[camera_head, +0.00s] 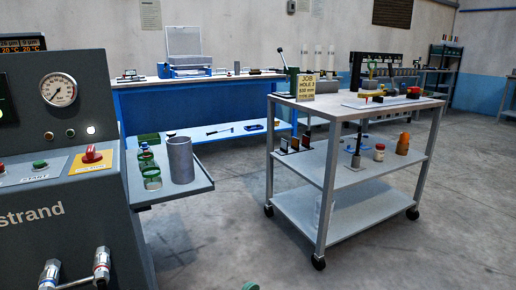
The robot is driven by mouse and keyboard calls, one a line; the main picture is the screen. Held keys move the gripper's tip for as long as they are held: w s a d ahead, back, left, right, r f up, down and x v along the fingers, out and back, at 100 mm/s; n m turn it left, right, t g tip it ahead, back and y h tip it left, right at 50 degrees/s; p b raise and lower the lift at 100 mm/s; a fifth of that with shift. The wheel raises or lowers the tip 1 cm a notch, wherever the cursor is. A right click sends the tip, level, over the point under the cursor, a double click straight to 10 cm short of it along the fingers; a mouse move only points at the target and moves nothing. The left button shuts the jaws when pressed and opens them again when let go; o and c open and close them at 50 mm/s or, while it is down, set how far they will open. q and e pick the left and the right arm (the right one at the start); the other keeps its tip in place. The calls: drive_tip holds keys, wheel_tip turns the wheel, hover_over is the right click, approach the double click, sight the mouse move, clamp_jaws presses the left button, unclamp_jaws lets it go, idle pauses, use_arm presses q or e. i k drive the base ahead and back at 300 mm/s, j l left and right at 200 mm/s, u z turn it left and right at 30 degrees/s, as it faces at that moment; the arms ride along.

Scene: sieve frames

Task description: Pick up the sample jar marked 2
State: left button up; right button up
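No jar in view has a readable number, so I cannot tell which is marked 2. On the cart's middle shelf are a small pale jar with a reddish lid (379,153) and an orange bottle (403,144). Neither of my grippers shows in the head view.
A grey control panel (40,240) with a gauge and taps fills the near left. The wheeled cart (300,160) stands right of centre, carrying a yellow job sign (305,87). A blue workbench (150,108) is behind. Floor (420,245) at right is clear.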

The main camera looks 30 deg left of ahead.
sight(145, 153)
drive_tip(key=i+z, duration=0.5)
drive_tip(key=i, duration=0.75)
drive_tip(key=i+l+u, duration=0.1)
drive_tip(key=i+u, duration=0.2)
drive_tip(key=u, duration=0.15)
drive_tip(key=i+l+u, duration=0.15)
drive_tip(key=i+u, duration=0.15)
drive_tip(key=u, duration=0.2)
drive_tip(key=i+l+u, duration=0.25)
drive_tip(key=u, duration=0.2)
drive_tip(key=i+l+u, duration=0.15)
drive_tip(key=u, duration=0.3)
drive_tip(key=i+l+u, duration=0.1)
drive_tip(key=l+u, duration=0.15)
drive_tip(key=u, duration=0.25)
drive_tip(key=i+l+u, duration=0.1)
drive_tip(key=l+u, duration=0.15)
drive_tip(key=u, duration=0.2)
drive_tip(key=l+u, duration=0.25)
drive_tip(key=u, duration=0.2)
drive_tip(key=l+u, duration=0.3)
drive_tip(key=u, duration=0.2)
drive_tip(key=l+u, duration=0.25)
drive_tip(key=l, duration=0.15)
drive_tip(key=k+l+u, duration=0.1)
drive_tip(key=l+u, duration=0.2)
drive_tip(key=l, duration=0.1)
